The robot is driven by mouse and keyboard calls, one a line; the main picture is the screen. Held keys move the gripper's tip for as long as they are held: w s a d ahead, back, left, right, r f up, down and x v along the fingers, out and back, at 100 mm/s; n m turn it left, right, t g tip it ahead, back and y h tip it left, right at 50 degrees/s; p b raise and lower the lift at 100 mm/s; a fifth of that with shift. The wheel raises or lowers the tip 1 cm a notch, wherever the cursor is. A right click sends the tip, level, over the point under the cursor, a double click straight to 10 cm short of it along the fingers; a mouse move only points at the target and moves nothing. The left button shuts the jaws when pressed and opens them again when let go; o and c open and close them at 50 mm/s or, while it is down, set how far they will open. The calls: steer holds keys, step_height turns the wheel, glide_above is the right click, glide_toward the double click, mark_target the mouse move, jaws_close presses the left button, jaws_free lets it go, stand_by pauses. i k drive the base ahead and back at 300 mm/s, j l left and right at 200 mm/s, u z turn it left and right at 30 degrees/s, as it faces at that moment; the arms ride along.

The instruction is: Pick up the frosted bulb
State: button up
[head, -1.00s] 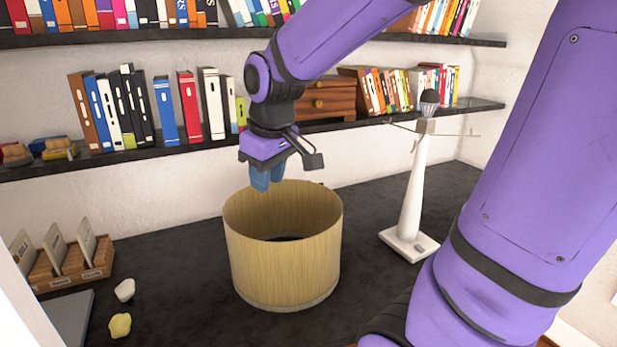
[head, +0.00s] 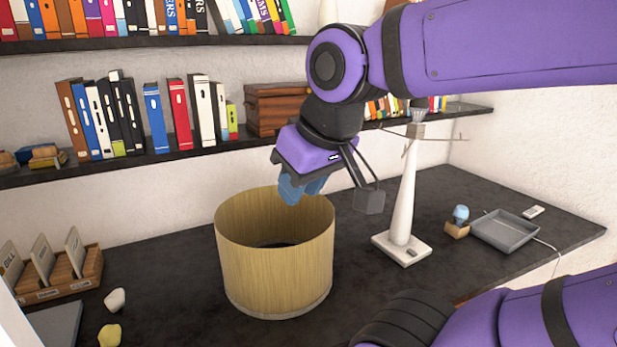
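A small pale-blue bulb-shaped thing (head: 461,213) stands upright in a small wooden block (head: 457,230) at the right of the desk. It may be the frosted bulb. A white lamp stand (head: 403,200) to its left carries a dark grey bulb (head: 418,110) at its top, partly overlapped by my arm. My gripper (head: 301,189) points down with blue fingertips over the rear rim of a wooden, open-topped drum-like shade (head: 275,265). It is well left of the small bulb and the lamp stand. The gap between the fingers is unclear, and I see nothing held.
A grey tray (head: 505,231) and a small white box (head: 533,211) lie right of the wooden block. A white lump (head: 115,300), a yellow lump (head: 110,335) and a card rack (head: 65,275) are at left. Shelves of books (head: 130,115) line the wall behind.

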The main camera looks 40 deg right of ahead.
mark_target(418, 108)
steer(key=z, duration=1.7)
